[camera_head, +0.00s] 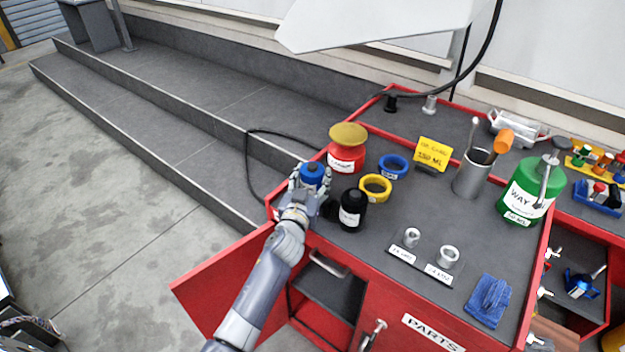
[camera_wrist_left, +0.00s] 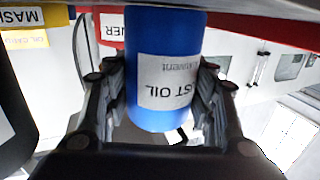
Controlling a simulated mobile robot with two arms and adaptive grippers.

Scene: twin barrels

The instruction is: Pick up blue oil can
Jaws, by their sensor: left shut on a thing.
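The blue oil can (camera_head: 313,172) is in my left gripper (camera_head: 309,181) at the left edge of the red cart's top. In the left wrist view the blue oil can (camera_wrist_left: 165,35) stands between the two fingers of the left gripper (camera_wrist_left: 163,100), and its white label reads "ST OIL" upside down. The fingers are shut on its sides. In the head view the gripper hides most of the can, and I cannot tell whether its base touches the cart. My right gripper is in neither view.
A black bottle (camera_head: 352,209) stands close right of the gripper. A red jar (camera_head: 346,158) stands just behind. Yellow (camera_head: 375,188) and blue (camera_head: 393,166) rings lie farther right. An open red cart door (camera_head: 222,285) juts out below my arm.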

